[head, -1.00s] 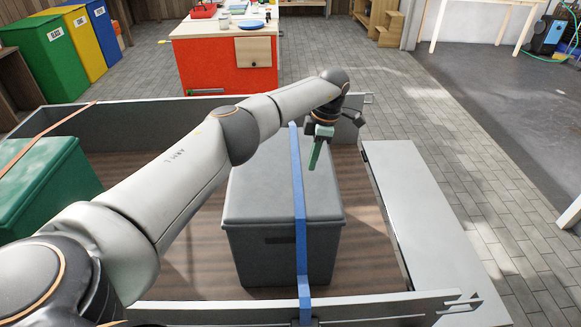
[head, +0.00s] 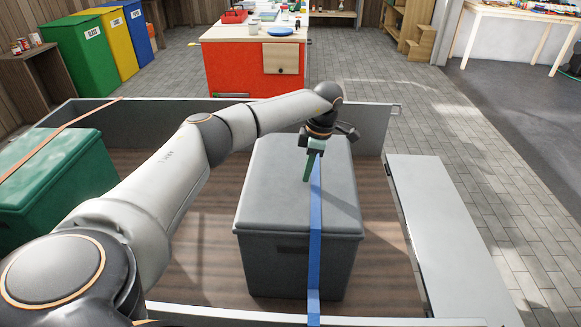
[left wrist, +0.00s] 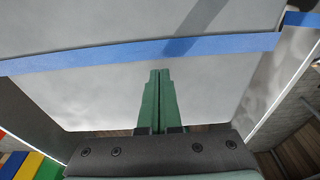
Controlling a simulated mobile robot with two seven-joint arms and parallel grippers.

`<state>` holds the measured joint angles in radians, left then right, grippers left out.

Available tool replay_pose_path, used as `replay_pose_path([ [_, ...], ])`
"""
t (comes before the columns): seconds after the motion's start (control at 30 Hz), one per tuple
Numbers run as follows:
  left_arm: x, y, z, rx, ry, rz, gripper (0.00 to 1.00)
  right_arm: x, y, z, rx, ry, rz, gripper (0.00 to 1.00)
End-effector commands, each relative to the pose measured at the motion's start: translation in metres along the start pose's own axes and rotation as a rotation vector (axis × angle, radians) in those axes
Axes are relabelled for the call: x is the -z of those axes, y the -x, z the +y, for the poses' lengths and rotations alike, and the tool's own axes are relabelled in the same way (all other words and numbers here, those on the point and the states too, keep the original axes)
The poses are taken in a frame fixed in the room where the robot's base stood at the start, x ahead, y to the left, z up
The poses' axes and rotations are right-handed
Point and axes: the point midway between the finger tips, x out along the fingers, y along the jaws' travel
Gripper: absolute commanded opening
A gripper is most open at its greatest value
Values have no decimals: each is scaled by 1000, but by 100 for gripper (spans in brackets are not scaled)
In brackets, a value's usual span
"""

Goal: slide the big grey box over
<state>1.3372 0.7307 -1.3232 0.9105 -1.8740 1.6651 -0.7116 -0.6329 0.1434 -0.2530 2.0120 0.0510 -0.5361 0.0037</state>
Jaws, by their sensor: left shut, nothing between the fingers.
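The big grey box (head: 297,205) stands on the wooden floor of a cargo bed, its lid shut. A blue strap (head: 315,215) runs over its lid and down its front. My left gripper (head: 308,168) is over the lid, fingers pointing down, just left of the strap. Its green fingers (left wrist: 160,75) are shut and empty. In the left wrist view the pale lid (left wrist: 100,95) fills most of the picture, with the strap (left wrist: 150,52) beyond the fingertips. Whether the fingertips touch the lid, I cannot tell. My right gripper is not in view.
A green box (head: 60,180) under an orange strap (head: 60,140) stands at the left of the bed. Bare bed floor (head: 200,255) lies between the boxes. Grey side walls (head: 370,128) edge the bed; a flat grey panel (head: 440,230) lies along its right.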

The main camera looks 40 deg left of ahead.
Motion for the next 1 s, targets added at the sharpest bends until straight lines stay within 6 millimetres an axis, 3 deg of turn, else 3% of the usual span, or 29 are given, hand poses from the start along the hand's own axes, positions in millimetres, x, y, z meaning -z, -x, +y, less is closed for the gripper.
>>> replay_pose_path([
  [0.1, 23, -3, 0, 0, 2, 0, 0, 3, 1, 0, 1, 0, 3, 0],
  [0.27, 45, -7, 0, 0, 0, 1, 0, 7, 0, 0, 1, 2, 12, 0],
  [0.5, 40, -23, -1, 0, -2, 0, 0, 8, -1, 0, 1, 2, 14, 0],
  [1.0, 39, -27, -2, 3, -3, 1, 0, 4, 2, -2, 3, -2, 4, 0],
])
